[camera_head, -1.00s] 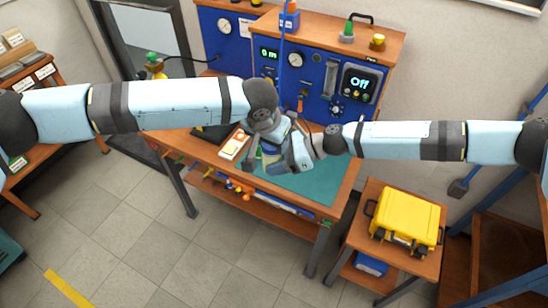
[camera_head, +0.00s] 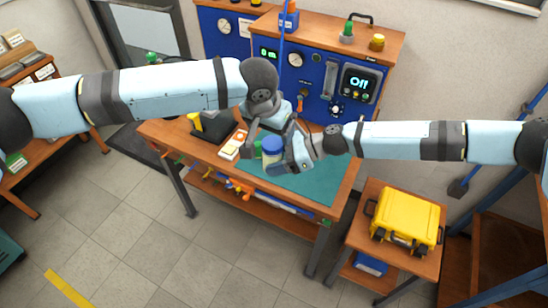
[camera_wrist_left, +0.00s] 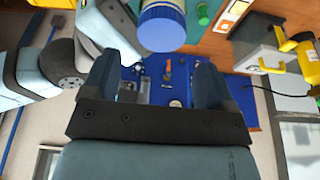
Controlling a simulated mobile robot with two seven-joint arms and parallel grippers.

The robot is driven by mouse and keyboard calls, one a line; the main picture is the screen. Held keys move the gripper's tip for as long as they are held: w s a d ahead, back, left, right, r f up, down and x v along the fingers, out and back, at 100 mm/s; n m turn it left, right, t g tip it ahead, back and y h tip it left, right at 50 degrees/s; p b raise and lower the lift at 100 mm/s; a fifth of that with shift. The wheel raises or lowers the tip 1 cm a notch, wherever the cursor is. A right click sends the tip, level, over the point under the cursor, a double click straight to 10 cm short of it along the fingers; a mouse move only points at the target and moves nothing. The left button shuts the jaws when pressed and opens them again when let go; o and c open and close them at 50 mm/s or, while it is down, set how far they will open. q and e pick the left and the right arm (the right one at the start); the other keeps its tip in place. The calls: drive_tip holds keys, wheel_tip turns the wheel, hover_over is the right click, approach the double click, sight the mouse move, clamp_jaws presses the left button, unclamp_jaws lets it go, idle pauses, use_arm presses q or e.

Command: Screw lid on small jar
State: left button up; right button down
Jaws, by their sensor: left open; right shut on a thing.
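A small jar with a blue lid (camera_head: 272,145) is held upright above the bench mat; it also shows close up at the top of the left wrist view (camera_wrist_left: 162,25). The lid sits on the jar's top, with a pale label band below it. How tightly it sits cannot be told. My right gripper (camera_head: 277,159) is shut on the jar from the right side. My left gripper (camera_wrist_left: 155,78) is open and empty, with its two dark fingers apart and the jar outside them. In the head view the left hand is just above and behind the jar, its fingers partly hidden.
The bench has a green mat (camera_head: 312,184) with bare room to the right of the jar. A blue instrument panel (camera_head: 318,88) stands behind. A yellow case (camera_head: 408,215) rests on a side table.

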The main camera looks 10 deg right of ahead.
sight(272, 143)
use_arm(q)
drive_tip(key=shift+r, duration=0.25)
drive_tip(key=shift+o, duration=0.6)
drive_tip(key=shift+s+d+r+n, duration=0.2)
drive_tip(key=shift+d+n, duration=0.15)
drive_tip(key=shift+n, duration=0.35)
drive_tip(key=r+n, duration=0.1)
drive_tip(key=n, duration=0.2)
drive_tip(key=d+r+n, duration=0.1)
drive_tip(key=n, duration=0.1)
drive_tip(key=r+n+g, duration=0.1)
drive_tip(key=n, duration=0.2)
drive_tip(key=shift+s+d+r+n, duration=0.15)
drive_tip(key=shift+d+r+n, duration=0.1)
drive_tip(key=shift+n, duration=0.05)
drive_tip(key=a+r+n, duration=0.1)
drive_tip(key=n, duration=0.3)
drive_tip(key=w+a+r+n+g, duration=0.1)
drive_tip(key=n, duration=0.3)
drive_tip(key=a+r+n+g, duration=0.1)
drive_tip(key=a+n, duration=0.1)
drive_tip(key=n, duration=0.2)
drive_tip(key=shift+w+r+n, duration=0.2)
drive_tip(key=shift+w+n, duration=0.05)
drive_tip(key=shift+n, duration=0.05)
drive_tip(key=f, duration=0.4)
drive_tip(key=d+f, duration=0.1)
drive_tip(key=f, duration=0.7)
drive_tip(key=shift+s+d, duration=0.2)
drive_tip(key=shift+d, duration=0.2)
